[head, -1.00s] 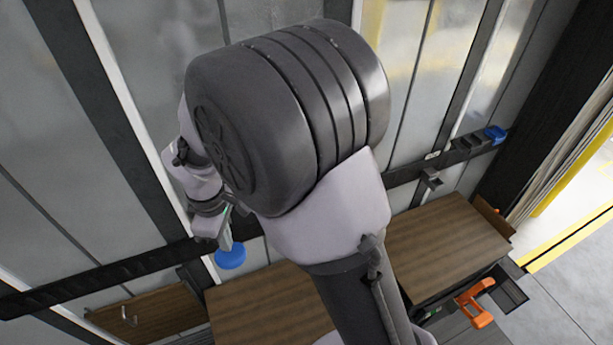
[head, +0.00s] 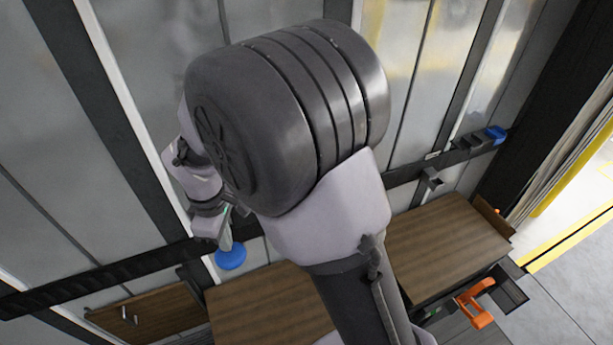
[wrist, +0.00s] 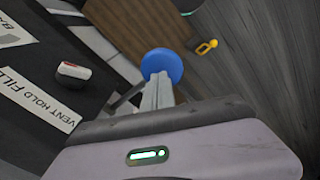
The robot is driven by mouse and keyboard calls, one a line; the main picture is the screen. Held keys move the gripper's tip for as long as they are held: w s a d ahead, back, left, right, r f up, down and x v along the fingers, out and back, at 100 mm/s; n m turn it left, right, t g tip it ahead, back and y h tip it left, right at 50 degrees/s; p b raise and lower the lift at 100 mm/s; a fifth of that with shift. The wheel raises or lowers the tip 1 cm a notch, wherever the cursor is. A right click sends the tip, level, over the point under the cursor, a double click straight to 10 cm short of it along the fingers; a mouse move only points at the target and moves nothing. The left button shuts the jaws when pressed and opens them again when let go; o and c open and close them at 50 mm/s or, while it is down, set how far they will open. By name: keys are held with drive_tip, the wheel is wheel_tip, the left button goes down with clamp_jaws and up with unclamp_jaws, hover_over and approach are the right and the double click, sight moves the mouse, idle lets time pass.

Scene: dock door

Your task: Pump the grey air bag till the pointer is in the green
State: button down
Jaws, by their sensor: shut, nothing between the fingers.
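My gripper (wrist: 158,96) is shut and empty. Its fingertips are over a round blue disc (wrist: 161,65) in the wrist view; I cannot tell whether they touch it. In the head view my gripper (head: 226,238) is at the lower left, just above the blue disc (head: 231,257). A black panel with a label reading VENT HOLD FILL (wrist: 28,97) is at the left of the wrist view. A small white and red knob (wrist: 73,71) stands by that label. I cannot make out the grey air bag, the gauge or its pointer in either view.
Brown wooden boxes (head: 445,243) stand along the grey panelled wall, with a dark rail (head: 120,270) across it. An orange clamp-like thing (head: 474,302) is at the lower right. A small yellow piece (wrist: 207,46) lies right of the disc. My arm hides the middle.

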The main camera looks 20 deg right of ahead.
sight(231, 255)
drive_tip(key=shift+f, duration=0.15)
drive_tip(key=shift+f+b, duration=3)
drive_tip(key=shift+f, duration=0.5)
wheel_tip(231, 255, up, 7)
drive_tip(key=p, duration=0.6)
drive_tip(key=shift+r, duration=0.15)
drive_tip(key=shift+f+b, duration=2.9)
drive_tip(key=shift+f, duration=0.65)
drive_tip(key=shift+r, duration=0.15)
wheel_tip(231, 255, up, 7)
drive_tip(key=p, duration=0.5)
drive_tip(key=shift+p, duration=0.4)
